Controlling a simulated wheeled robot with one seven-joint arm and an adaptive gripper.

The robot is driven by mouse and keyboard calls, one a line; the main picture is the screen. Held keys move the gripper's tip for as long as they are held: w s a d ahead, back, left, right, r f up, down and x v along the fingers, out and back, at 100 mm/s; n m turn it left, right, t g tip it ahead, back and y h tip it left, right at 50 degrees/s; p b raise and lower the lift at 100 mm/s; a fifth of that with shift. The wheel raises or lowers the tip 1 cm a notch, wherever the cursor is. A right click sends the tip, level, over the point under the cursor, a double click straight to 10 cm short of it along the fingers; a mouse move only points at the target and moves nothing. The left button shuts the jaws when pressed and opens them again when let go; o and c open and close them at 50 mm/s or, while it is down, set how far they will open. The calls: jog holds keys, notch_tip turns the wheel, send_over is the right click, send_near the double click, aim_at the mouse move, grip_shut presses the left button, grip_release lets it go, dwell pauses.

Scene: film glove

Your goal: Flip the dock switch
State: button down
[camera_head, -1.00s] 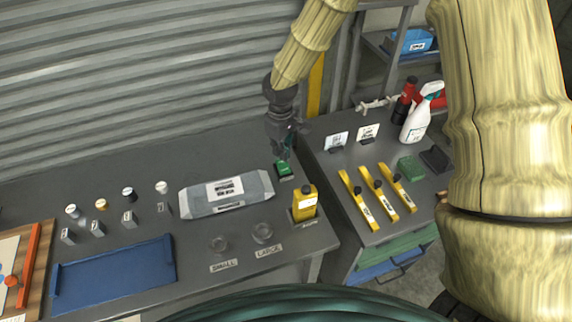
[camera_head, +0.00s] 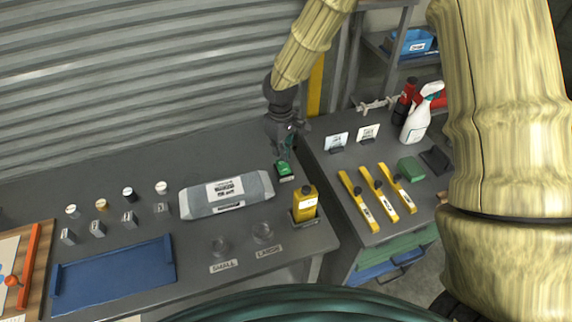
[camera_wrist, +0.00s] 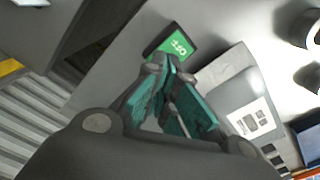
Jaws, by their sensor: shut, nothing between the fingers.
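The dock switch (camera_head: 284,169) is a small green block on a dark base near the right end of the left workbench. In the wrist view its green face (camera_wrist: 178,44) carries a white label that I cannot read with certainty. My gripper (camera_head: 283,158) is directly above and behind the switch, pointing down. In the wrist view the closed fingertips (camera_wrist: 165,65) sit right at the near edge of the green face. They look very close or touching; I cannot tell which. The fingers hold nothing. Part of the switch is hidden behind the fingertips.
A grey case (camera_head: 256,187) lies left of the switch, and a yellow bottle (camera_head: 305,203) stands in front of it. The right bench holds yellow tools (camera_head: 357,201) and a white spray bottle (camera_head: 416,122). A corrugated wall (camera_head: 130,80) stands behind.

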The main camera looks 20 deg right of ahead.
jog(key=shift+f+b, duration=0.65)
jog(key=shift+f, duration=0.7)
dwell(1.1)
jog(key=shift+r, duration=0.15)
jog(key=shift+r+p, duration=2.7)
jog(key=shift+r, duration=0.7)
